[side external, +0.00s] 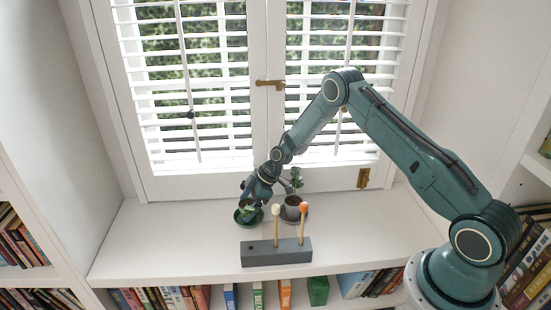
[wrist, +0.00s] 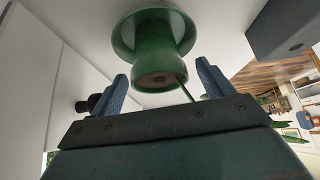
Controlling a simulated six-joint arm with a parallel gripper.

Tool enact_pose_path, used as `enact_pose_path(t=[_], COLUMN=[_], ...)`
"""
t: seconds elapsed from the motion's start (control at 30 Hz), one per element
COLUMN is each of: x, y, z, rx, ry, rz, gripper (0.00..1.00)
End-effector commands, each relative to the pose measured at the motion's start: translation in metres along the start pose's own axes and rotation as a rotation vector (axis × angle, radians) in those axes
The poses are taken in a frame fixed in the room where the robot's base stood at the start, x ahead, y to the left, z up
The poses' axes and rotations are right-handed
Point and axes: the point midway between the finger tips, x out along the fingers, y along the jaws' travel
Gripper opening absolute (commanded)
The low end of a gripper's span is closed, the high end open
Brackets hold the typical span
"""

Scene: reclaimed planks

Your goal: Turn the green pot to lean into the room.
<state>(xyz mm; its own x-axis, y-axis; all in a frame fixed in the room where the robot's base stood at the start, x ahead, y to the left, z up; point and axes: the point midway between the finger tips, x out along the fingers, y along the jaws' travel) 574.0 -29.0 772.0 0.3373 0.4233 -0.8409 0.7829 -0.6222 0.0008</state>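The green pot (wrist: 158,62) stands upright in its green saucer (wrist: 118,35), and both show close up in the wrist view. A thin green stem (wrist: 183,86) rises from its brown soil and leans to one side; the rest of the plant is hidden by my gripper. In the side view the pot is mostly covered by my gripper, above its saucer (side external: 240,222) on the sill. My gripper (wrist: 165,78) is open, with one blue finger on either side of the pot's rim. Narrow gaps seem to show between fingers and pot. My gripper also shows in the side view (side external: 252,198).
A grey pot (side external: 293,208) with a small plant stands just right of the green pot. A grey block (side external: 276,253) holding two upright sticks, one white-tipped and one orange-tipped, lies in front. Window shutters (side external: 190,90) stand behind. The white sill (side external: 150,240) is clear at left.

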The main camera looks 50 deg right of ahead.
Motion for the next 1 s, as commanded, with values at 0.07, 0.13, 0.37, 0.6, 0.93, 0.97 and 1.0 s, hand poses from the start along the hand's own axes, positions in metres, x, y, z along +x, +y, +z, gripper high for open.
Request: enact_pose_path(t=[0.07,0.13,0.37,0.6,0.93,0.97,1.0], x=[0.0,0.0,-0.003,-0.02,-0.068,-0.073,-0.08], y=[0.0,0.0,0.0,0.001,0.001,0.001,0.001], z=[0.0,0.0,0.001,0.0,0.0,0.0,0.0], rx=[0.0,0.0,0.001,0.001,0.001,0.001,0.0], ry=[0.0,0.0,-0.001,-0.001,0.0,0.0,0.001], rz=[0.0,0.0,0.0,0.001,0.002,0.002,0.002], gripper=[0.8,0.8,0.8,0.8,0.8,0.8,0.8])
